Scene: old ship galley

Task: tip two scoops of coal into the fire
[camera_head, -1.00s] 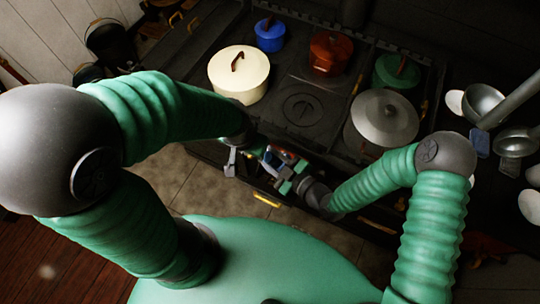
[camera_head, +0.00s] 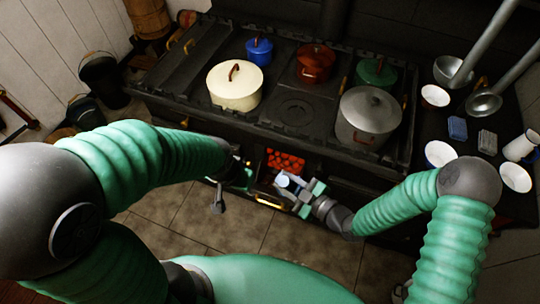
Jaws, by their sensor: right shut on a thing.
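The fire (camera_head: 285,161) glows orange-red behind bars in the low front of the black stove (camera_head: 215,123). My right gripper (camera_head: 303,195) is just below and right of it, shut on a small pale blue-grey thing, likely the scoop (camera_head: 284,181), which lies in front of the fire opening. Its handle is mostly hidden by the fingers. My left gripper (camera_head: 240,178) is left of the fire, by the stove front; its fingers are dark and partly hidden, so its opening is unclear. I cannot make out any coal in the scoop.
On the stove top stand a cream pot (camera_head: 235,88), a blue pot (camera_head: 259,51), a red pot (camera_head: 315,64), a green pot (camera_head: 376,72) and a large grey pot (camera_head: 366,118). Ladles and bowls (camera_head: 440,153) lie at right. Tiled floor (camera_head: 225,230) is clear.

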